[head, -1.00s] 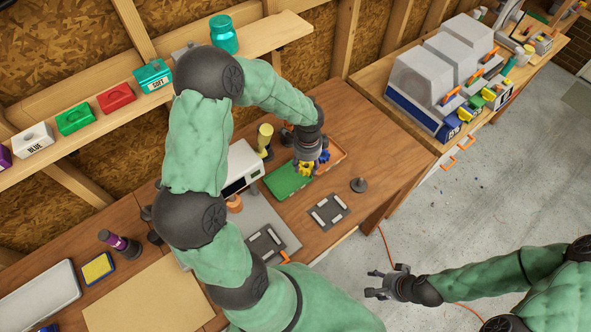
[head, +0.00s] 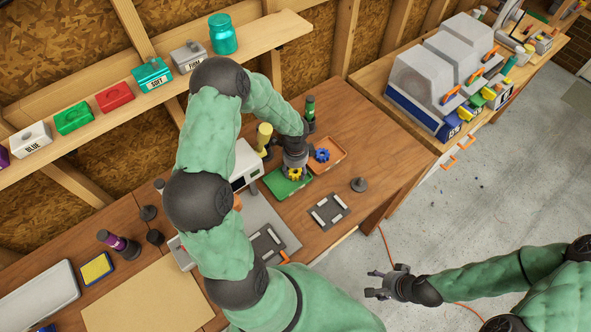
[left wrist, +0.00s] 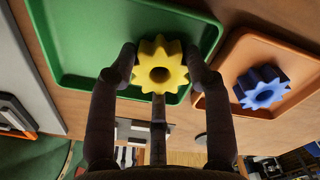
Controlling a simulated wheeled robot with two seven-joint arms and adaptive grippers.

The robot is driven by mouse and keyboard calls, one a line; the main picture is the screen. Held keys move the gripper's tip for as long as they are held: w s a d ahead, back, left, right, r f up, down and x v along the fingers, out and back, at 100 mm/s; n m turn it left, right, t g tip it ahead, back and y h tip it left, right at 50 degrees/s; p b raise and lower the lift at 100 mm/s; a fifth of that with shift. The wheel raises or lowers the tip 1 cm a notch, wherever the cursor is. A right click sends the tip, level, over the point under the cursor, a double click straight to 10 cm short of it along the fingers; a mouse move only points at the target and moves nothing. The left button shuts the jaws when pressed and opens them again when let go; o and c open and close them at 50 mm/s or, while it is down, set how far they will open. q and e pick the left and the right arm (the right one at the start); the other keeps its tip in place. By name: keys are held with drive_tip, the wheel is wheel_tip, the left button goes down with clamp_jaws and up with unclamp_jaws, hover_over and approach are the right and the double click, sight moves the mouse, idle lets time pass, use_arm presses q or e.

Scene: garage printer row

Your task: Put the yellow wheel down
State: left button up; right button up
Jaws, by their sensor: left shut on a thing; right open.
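The yellow wheel (left wrist: 160,64) is a toothed gear with a round hole, and it also shows in the head view (head: 295,174). My left gripper (head: 294,167) is shut on it, one finger on each side in the left wrist view (left wrist: 161,66). The wheel is over the green tray (left wrist: 75,40), near the edge facing the orange tray; I cannot tell whether it touches the tray floor. The green tray (head: 279,187) looks otherwise empty. My right gripper (head: 386,284) is open and empty above the floor at the right.
A blue gear (head: 322,155) lies in the orange tray (head: 336,148), right beside the green one. A white device (head: 244,166), a yellow-topped item (head: 265,134) and a dark green item (head: 310,108) stand nearby. A dark plate (head: 329,210) lies in front.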

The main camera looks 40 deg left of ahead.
use_arm(q)
drive_tip(key=shift+f, duration=0.2)
drive_tip(key=o, duration=0.8)
drive_tip(key=shift+r, duration=0.15)
drive_tip(key=shift+r, duration=0.2)
wheel_tip(320, 180, up, 12)
drive_tip(key=shift+f+p, duration=0.15)
drive_tip(key=shift+p, duration=0.4)
